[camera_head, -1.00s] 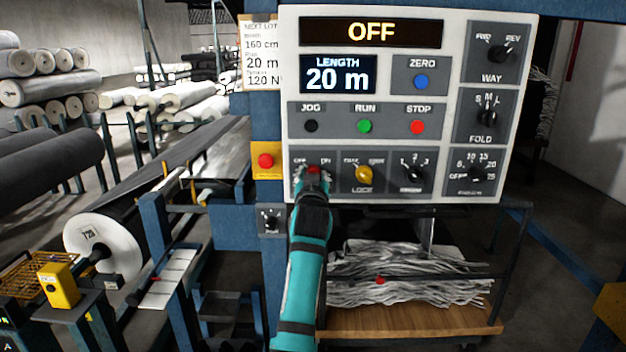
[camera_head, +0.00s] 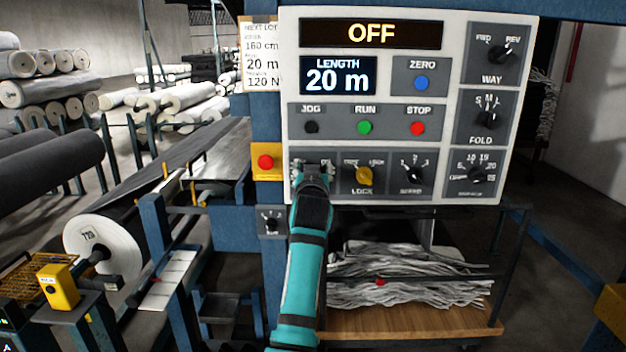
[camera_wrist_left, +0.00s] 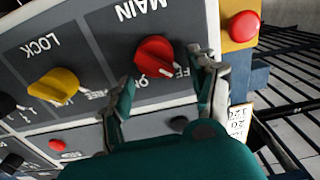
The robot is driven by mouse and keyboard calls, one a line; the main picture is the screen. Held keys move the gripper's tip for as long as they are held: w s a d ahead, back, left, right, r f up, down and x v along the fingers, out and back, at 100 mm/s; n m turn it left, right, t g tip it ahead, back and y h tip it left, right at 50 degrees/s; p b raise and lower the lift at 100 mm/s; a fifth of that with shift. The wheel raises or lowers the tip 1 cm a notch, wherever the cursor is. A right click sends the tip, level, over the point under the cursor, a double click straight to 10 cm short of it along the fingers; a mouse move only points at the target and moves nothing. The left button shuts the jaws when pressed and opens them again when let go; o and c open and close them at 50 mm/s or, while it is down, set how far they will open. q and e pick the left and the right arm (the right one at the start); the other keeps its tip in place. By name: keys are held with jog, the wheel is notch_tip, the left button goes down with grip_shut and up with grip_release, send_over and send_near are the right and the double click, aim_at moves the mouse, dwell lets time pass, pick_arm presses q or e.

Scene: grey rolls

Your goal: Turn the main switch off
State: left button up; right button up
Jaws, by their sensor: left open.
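The main switch is a red rotary knob (camera_wrist_left: 155,58) on a dark plate, with MAIN upside down beside it in the left wrist view. Its white mark points toward the OFF-side lettering. My left gripper (camera_wrist_left: 167,72) is open, with one finger on each side of the knob; I cannot tell whether either finger touches it. In the head view my left gripper (camera_head: 313,172) is in front of the panel's lower left and hides the knob. The display (camera_head: 371,33) at the panel's top reads OFF. My right gripper is not in view.
The yellow LOCK knob (camera_head: 364,176) sits right of the main switch. A red button on a yellow box (camera_head: 265,162) is close on the left. JOG, RUN and STOP buttons (camera_head: 417,128) are above. A cart with crumpled grey material (camera_head: 410,278) stands below.

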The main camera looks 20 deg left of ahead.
aim_at(313, 135)
pick_arm(q)
notch_tip(313, 135, up, 8)
jog(key=shift+f, duration=0.1)
jog(key=shift+f, duration=0.1)
dwell(0.3)
